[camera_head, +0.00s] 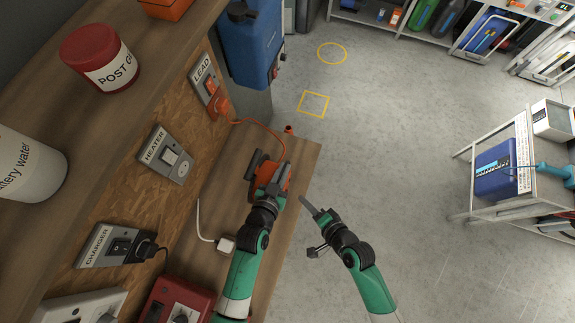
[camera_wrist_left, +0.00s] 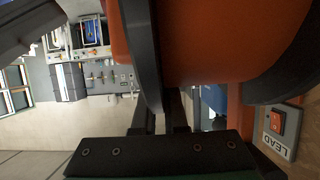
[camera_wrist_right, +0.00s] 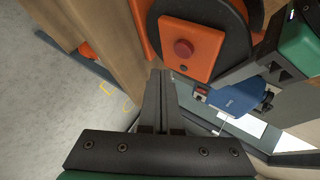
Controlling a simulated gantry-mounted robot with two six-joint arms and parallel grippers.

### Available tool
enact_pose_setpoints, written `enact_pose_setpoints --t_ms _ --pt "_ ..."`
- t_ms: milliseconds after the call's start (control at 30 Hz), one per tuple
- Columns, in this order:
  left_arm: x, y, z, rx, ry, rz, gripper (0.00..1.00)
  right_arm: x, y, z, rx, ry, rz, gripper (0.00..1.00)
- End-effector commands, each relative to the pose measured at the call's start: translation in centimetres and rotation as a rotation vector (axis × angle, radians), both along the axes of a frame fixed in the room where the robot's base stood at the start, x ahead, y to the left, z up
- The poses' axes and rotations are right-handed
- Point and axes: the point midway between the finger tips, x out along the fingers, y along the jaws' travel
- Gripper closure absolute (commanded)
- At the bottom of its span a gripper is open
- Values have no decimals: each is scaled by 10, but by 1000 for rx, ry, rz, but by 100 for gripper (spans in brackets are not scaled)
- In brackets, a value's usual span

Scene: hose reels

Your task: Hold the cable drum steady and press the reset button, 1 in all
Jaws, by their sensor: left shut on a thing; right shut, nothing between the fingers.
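The cable drum (camera_head: 284,177), orange with dark flanges, stands on the wooden bench. My left gripper (camera_head: 274,188) is shut on it; in the left wrist view, its fingers (camera_wrist_left: 172,108) meet the drum's dark flange (camera_wrist_left: 140,50) beside the orange hub (camera_wrist_left: 210,45). The exact grip is partly hidden. The red reset button (camera_wrist_right: 183,48) sits on an orange plate (camera_wrist_right: 198,38) on the drum's face, in the right wrist view. My right gripper (camera_head: 304,200) is shut and empty, its fingertips (camera_wrist_right: 161,73) just short of the plate, below and left of the button.
An orange cable (camera_head: 262,125) runs from the drum to the LEAD socket (camera_head: 209,86). HEATER (camera_head: 168,155) and CHARGER (camera_head: 118,246) sockets are on the panel. A white plug (camera_head: 226,243) lies on the bench. Open floor (camera_head: 390,120) lies right of the bench; a metal cart (camera_head: 522,150) stands further right.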

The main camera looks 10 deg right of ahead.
Motion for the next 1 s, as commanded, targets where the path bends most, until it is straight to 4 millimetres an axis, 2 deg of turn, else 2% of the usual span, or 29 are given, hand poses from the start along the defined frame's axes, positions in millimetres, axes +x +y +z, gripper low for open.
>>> enact_pose_setpoints --t_ms 300,967,1000 --pt "0 0 0 0 0 0 100 -15 -24 0 1 0 -2 100" --pt "0 0 0 0 0 0 100 -15 -25 0 0 -1 1 100" --pt "0 0 0 0 0 0 86 -15 -25 0 0 -1 1 100"
